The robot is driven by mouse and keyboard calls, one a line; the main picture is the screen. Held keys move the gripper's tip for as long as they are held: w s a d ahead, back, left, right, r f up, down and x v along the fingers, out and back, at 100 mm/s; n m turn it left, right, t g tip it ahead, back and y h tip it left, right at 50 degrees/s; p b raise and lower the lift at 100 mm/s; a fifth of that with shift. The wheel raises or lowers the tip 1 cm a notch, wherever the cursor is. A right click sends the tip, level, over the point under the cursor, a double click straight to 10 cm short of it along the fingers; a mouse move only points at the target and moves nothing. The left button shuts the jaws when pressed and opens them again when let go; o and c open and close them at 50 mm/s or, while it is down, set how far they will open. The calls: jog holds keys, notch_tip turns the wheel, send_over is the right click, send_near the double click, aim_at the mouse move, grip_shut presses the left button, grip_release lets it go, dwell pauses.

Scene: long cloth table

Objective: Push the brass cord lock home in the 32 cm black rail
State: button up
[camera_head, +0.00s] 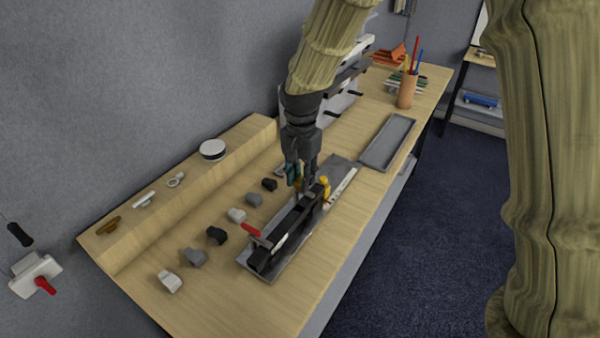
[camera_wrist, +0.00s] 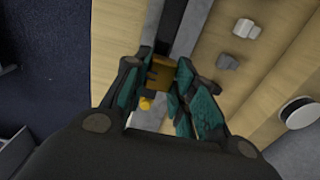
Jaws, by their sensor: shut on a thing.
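The brass cord lock (camera_wrist: 161,73) is a small gold-brown block between the teal-padded fingers of my gripper (camera_wrist: 160,88) in the wrist view. My gripper (camera_head: 301,184) is shut on it, pointing down over the far part of the black rail (camera_head: 283,232). The rail lies lengthwise on a grey base plate and also shows as a dark strip beyond the lock in the wrist view (camera_wrist: 173,20). The fingers hide most of the lock in the head view. I cannot tell how deep it sits in the rail.
A red-handled part (camera_head: 251,230) is at the rail's near end and a yellow part (camera_head: 324,188) is beside my gripper. Several grey, white and black blocks (camera_head: 194,257) stand left of the rail. A grey tray (camera_head: 388,142) and a pencil cup (camera_head: 407,91) are farther back.

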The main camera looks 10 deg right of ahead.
jog(key=shift+w+a+f, duration=0.1)
jog(key=shift+w+f, duration=0.15)
jog(key=shift+w, duration=0.15)
jog(key=shift+s+r+p, duration=0.15)
jog(key=shift+s+p, duration=0.05)
jog(key=shift+p, duration=0.2)
jog(key=shift+s+f+b, duration=0.2)
jog(key=shift+f+b, duration=0.1)
jog(key=shift+f, duration=0.25)
jog(key=shift+w+f, duration=0.2)
jog(key=shift+f, duration=0.5)
jog(key=shift+s+f+b, duration=0.15)
jog(key=shift+f+b, duration=0.45)
jog(key=shift+f, duration=1.15)
jog(key=shift+p, duration=0.7)
